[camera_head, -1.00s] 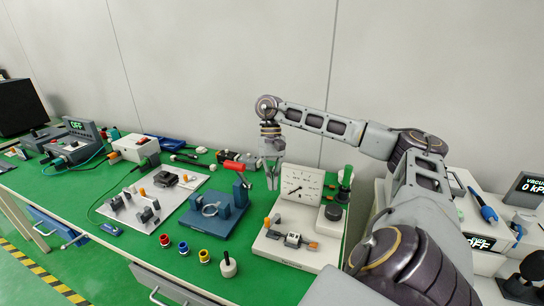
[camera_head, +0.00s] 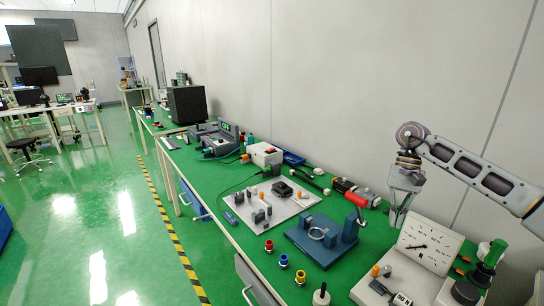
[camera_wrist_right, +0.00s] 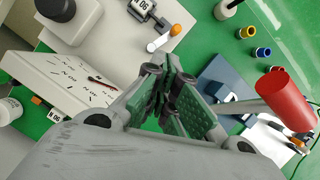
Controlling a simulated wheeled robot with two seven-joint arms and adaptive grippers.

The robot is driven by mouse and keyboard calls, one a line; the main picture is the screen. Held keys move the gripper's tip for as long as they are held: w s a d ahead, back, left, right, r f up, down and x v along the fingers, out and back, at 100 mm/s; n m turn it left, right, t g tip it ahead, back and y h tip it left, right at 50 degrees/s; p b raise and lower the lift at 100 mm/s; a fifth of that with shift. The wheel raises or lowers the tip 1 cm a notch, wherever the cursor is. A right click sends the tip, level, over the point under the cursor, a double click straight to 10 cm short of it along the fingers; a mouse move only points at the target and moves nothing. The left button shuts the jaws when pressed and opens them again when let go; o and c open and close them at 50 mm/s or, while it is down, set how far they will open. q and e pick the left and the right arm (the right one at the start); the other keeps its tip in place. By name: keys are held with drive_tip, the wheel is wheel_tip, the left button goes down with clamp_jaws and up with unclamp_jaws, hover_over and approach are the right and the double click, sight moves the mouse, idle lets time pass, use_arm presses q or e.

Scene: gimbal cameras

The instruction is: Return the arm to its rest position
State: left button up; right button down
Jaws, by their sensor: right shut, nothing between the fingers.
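My right arm comes in from the right in the head view. Its gripper (camera_head: 397,218) points down above the bench, between the blue vise-like fixture (camera_head: 322,238) and the white gauge panel (camera_head: 425,246). In the right wrist view the fingers of the right gripper (camera_wrist_right: 172,100) are closed together with nothing held. The gauge panel (camera_wrist_right: 75,85) lies to their left, and a red cylinder (camera_wrist_right: 285,98) on a rod lies to their right. My left gripper is not in view.
Open wall space lies above. The floor with a yellow-black stripe (camera_head: 168,225) is left of the bench.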

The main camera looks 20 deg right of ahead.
wheel_tip(320, 180, up, 9)
drive_tip(key=p, duration=0.9)
drive_tip(key=shift+r+p, duration=0.4)
drive_tip(key=shift+p, duration=0.1)
